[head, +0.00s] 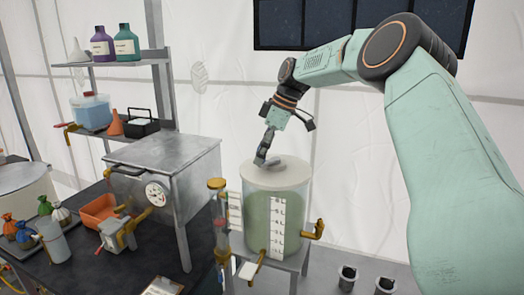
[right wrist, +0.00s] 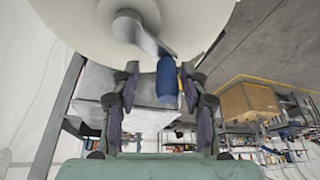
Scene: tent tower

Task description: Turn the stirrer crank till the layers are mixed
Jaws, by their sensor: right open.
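The stirrer tank (head: 258,222) is a clear cylinder on a stand with a white scale strip, and its contents look an even murky green. A pale round lid (head: 290,178) covers it; the lid also shows at the top of the right wrist view (right wrist: 75,25). On the lid is the grey crank arm (right wrist: 140,33) with an upright blue handle (right wrist: 167,82). My right gripper (head: 264,158) is over the lid, pointing down at the crank. In the right wrist view the gripper (right wrist: 160,88) is open, with the blue handle between its fingers; contact is unclear. My left gripper is out of view.
A brass tap (head: 314,230) sticks out at the tank's right. A gauge column (head: 219,225) stands close at its left. A metal box with a dial (head: 170,165) and a dark bench (head: 150,250) are further left. Dark cups (head: 347,277) stand at the lower right.

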